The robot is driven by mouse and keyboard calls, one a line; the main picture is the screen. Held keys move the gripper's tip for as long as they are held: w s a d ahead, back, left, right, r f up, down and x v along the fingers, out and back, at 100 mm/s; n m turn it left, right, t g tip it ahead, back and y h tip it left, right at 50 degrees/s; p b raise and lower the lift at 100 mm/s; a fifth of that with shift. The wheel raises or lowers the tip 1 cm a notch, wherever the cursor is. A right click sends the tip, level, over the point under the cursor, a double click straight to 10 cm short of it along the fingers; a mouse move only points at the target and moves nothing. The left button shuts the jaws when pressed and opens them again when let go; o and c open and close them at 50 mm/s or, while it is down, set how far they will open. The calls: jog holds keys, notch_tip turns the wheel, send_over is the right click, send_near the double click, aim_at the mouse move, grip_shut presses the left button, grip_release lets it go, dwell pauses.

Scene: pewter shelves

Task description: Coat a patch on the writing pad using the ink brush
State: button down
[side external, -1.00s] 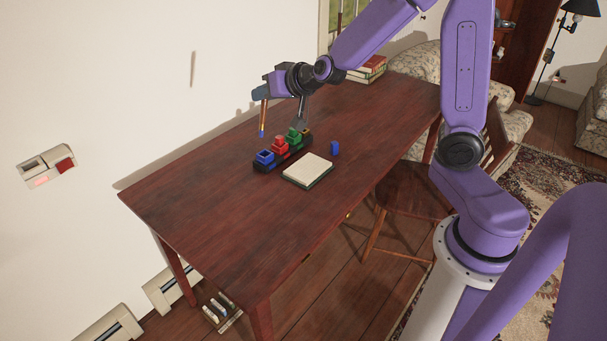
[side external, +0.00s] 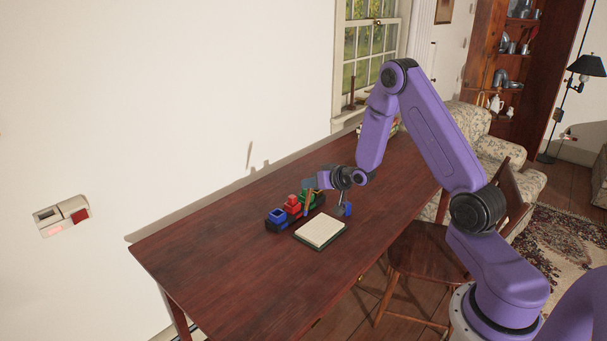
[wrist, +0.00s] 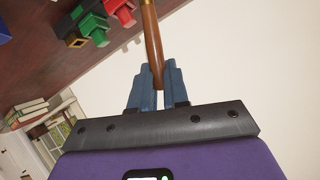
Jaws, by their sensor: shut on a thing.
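The ink brush, a wooden handle (wrist: 152,45) with a gold band, is in my gripper (wrist: 155,82); the blue fingers are shut on it. The brush tip is outside the wrist view. In the side view my gripper (side external: 310,182) is low over the green pot (side external: 310,196), behind the cream writing pad (side external: 320,231). The brush there is small and overlaps the pots, so I cannot tell whether it touches one. The pad lies flat with no visible mark. A blue pot (side external: 277,216) and a red pot (side external: 292,205) stand in the same dark holder.
A small blue block (side external: 349,209) stands at the pad's right corner. The near left part of the wooden table (side external: 225,275) is clear. A wall runs along the table's back edge, and a chair (side external: 415,260) is at its right side.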

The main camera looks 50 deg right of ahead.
jog(key=shift+f, duration=3.55)
jog(key=shift+d+f, duration=0.65)
jog(key=shift+d, duration=2.8)
jog(key=shift+a, duration=3.3)
jog(key=shift+r, duration=3.85)
jog(key=shift+s+r, duration=0.1)
jog(key=shift+s+a, duration=0.1)
jog(key=shift+s, duration=0.05)
